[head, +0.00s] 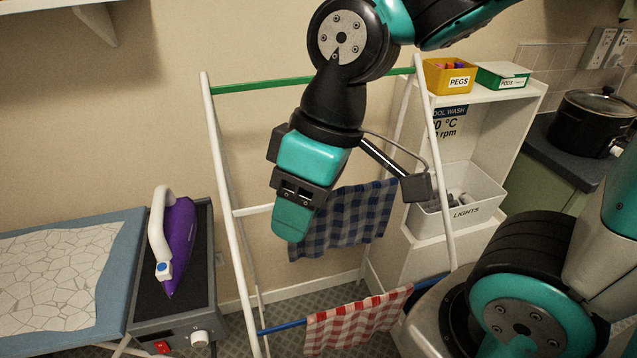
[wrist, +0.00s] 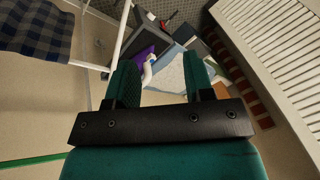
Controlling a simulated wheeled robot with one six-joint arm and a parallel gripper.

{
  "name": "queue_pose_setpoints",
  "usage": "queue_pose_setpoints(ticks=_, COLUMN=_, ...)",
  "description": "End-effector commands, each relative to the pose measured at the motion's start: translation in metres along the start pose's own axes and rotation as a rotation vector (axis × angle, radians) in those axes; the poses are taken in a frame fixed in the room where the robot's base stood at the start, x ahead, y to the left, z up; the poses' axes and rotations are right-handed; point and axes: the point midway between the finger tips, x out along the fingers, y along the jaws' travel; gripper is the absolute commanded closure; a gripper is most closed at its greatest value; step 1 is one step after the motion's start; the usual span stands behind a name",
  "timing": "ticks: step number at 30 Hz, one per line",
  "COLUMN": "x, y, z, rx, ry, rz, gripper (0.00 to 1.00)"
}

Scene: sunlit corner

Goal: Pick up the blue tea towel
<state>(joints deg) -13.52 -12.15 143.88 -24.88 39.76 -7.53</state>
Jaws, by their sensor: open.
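The blue tea towel (head: 362,215) is dark blue checked and hangs over the middle rail of a white drying rack (head: 222,165). My gripper (head: 292,220) hangs in front of the rack and hides part of the towel's left side in the head view. In the wrist view the towel (wrist: 38,32) is at the upper left, outside the jaws. My gripper (wrist: 161,82) shows there with its two fingers apart and nothing between them.
A red checked towel (head: 358,317) hangs on the low blue rail. The rack's top green rail (head: 260,84) is bare. A purple iron (head: 176,240) stands at left beside the ironing board (head: 60,275). A shelf with a white "LIGHTS" bin (head: 468,215) is at right.

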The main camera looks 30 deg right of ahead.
Motion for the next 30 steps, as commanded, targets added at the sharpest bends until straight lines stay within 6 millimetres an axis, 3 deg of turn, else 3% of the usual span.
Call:
queue_pose_setpoints(ticks=3, x=-0.011, y=0.054, z=-0.03, rx=-0.075, ry=-0.021, rz=0.049, gripper=0.52)
queue_pose_setpoints(ticks=7, x=-0.009, y=0.137, z=-0.047, rx=-0.213, ry=-0.07, rz=0.118, gripper=0.52)
queue_pose_setpoints(ticks=12, x=0.009, y=0.234, z=-0.033, rx=-0.405, ry=-0.175, rz=0.172, gripper=0.52)
queue_pose_setpoints(ticks=15, x=0.021, y=0.273, z=-0.017, rx=-0.497, ry=-0.233, rz=0.181, gripper=0.52)
queue_pose_setpoints(ticks=21, x=0.036, y=0.308, z=0.005, rx=-0.599, ry=-0.295, rz=0.181, gripper=0.52)
queue_pose_setpoints(ticks=30, x=0.06, y=0.315, z=0.011, rx=-0.613, ry=-0.301, rz=0.179, gripper=0.52)
